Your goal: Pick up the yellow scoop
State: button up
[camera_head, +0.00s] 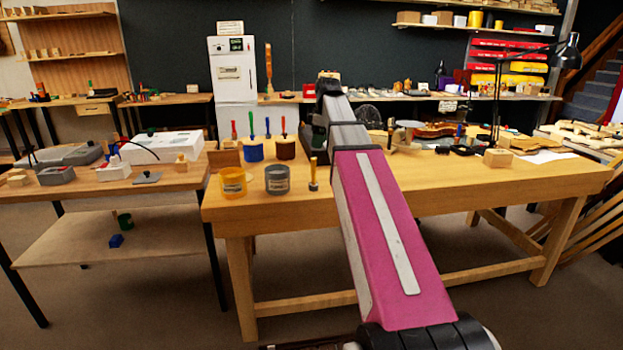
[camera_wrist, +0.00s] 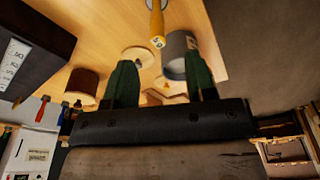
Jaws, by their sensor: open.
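A slim yellow-handled tool (camera_head: 313,173), likely the yellow scoop, stands upright near the front edge of the wooden bench (camera_head: 480,190). In the wrist view its yellow handle (camera_wrist: 156,28) shows at the top, beyond the fingertips and roughly in line with the gap between them. I cannot make out a scoop bowl. My gripper (camera_wrist: 160,62) is open, with two dark green fingers apart and nothing seen held between them. In the head view my arm hides much of the gripper.
A yellow tin (camera_head: 233,183) and a grey tin (camera_head: 277,180) stand left of the tool. Brown and blue holders (camera_head: 285,149) with coloured-handled tools are behind. A wooden block (camera_head: 497,158) and violin parts lie to the right. The bench's front edge is close.

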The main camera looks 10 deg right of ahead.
send_near(313, 184)
jog(key=shift+w+a+f, duration=0.2)
jog(key=shift+f, duration=0.4)
jog(key=shift+w+a+f, duration=0.25)
jog(key=shift+f, duration=0.3)
jog(key=shift+w+a+f, duration=0.2)
jog(key=shift+f, duration=0.4)
grip_shut()
